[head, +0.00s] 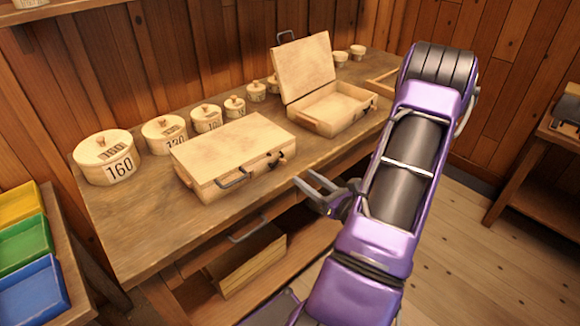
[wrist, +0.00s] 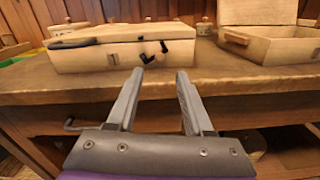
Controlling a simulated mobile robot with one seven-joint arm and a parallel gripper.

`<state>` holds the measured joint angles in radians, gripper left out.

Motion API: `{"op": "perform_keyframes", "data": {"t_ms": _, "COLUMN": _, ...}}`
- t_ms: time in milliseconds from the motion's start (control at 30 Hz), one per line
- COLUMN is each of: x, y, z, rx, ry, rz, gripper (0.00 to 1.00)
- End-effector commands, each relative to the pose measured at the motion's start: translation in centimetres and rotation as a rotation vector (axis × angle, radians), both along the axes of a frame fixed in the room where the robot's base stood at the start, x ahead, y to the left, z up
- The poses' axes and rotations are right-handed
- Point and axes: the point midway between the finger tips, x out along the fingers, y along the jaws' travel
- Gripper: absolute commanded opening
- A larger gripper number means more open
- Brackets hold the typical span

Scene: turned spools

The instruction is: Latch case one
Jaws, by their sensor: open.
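A closed wooden case (head: 225,152) lies on the bench, its lid down, with a dark handle (head: 233,179) and dark latch pieces (head: 279,160) on its front. In the wrist view the closed case (wrist: 110,55) stands beyond my fingers, and its latch parts (wrist: 153,50) sit tilted on the front face. A second case (head: 330,105) stands open behind it to the right, lid raised. No number shows on either case, so I cannot tell which is case one. My gripper (head: 312,190) is open and empty, in front of the bench edge and apart from the closed case.
Round lidded containers, the largest marked 160 (head: 107,160), line the back of the bench (head: 130,225). Yellow, green and blue trays (head: 25,245) stand at the left. A drawer handle (head: 247,230) sticks out below the bench top. Bare bench lies before the closed case.

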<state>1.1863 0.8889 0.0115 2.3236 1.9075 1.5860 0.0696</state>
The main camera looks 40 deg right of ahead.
Motion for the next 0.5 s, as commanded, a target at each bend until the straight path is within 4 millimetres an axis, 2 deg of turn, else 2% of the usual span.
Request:
{"op": "perform_keyframes", "data": {"t_ms": 33, "x": 1.2, "y": 0.2, "z": 0.0, "rx": 0.0, "ry": -0.002, "rz": 0.005, "gripper": 0.51}}
{"op": "perform_keyframes", "data": {"t_ms": 200, "x": 4.4, "y": 0.4, "z": 0.0, "rx": 0.0, "ry": -0.001, "rz": 0.004, "gripper": 0.51}}
{"op": "perform_keyframes", "data": {"t_ms": 333, "x": 6.1, "y": 0.4, "z": 0.0, "rx": 0.0, "ry": 0.0, "rz": 0.003, "gripper": 0.51}}
{"op": "perform_keyframes", "data": {"t_ms": 500, "x": 7.1, "y": 0.4, "z": 0.0, "rx": 0.0, "ry": 0.0, "rz": 0.001, "gripper": 0.51}}
